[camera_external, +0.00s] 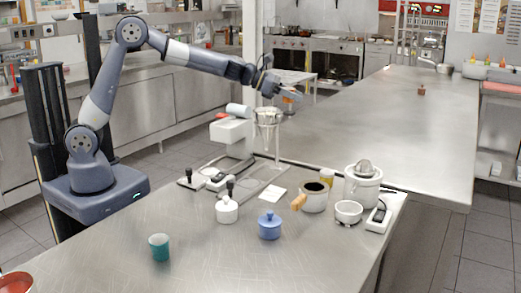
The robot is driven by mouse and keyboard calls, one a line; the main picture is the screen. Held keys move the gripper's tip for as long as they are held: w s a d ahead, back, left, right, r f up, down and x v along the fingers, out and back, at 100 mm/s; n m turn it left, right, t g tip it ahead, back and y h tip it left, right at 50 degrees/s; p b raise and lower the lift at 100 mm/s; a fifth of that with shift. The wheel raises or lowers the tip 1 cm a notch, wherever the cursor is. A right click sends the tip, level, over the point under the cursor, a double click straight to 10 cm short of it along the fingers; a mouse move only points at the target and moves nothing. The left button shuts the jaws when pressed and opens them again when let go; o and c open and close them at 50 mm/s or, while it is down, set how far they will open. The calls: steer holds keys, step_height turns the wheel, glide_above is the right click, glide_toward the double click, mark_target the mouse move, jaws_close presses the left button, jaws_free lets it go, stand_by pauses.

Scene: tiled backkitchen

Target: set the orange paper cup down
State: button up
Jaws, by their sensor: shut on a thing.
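My gripper (290,94) is at the end of the outstretched arm, above the back part of the near steel counter, close to the gap before the far table. It is shut on the orange paper cup (288,99), of which only a small orange patch shows; the fingers hide most of it. The cup is held in the air, just above and right of a glass funnel on a stand (267,118). Its tilt cannot be told at this size.
The far table (400,130) is mostly clear, with a small brown object (421,91).

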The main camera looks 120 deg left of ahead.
steer(key=s+a+f+n+g+y+p, duration=0.15)
steer(key=s+a+f, duration=0.25)
steer(key=a, duration=0.4)
steer(key=s+a+f+n+g+y+p, duration=0.15)
steer(key=s+a+f, duration=0.25)
steer(key=a, duration=0.5)
steer(key=b, duration=0.1)
glide_above(293, 136)
steer(key=shift+n, duration=0.3)
steer(key=f, duration=0.5)
steer(key=shift+a+f, duration=0.25)
steer(key=shift+f, duration=0.1)
steer(key=shift+t+y, duration=0.3)
steer(key=shift+f+b, duration=0.4)
steer(key=shift+f, duration=1.9)
steer(key=shift+f+b, duration=0.25)
steer(key=shift+b, duration=0.05)
steer(key=o, duration=1)
steer(key=shift+r, duration=0.1)
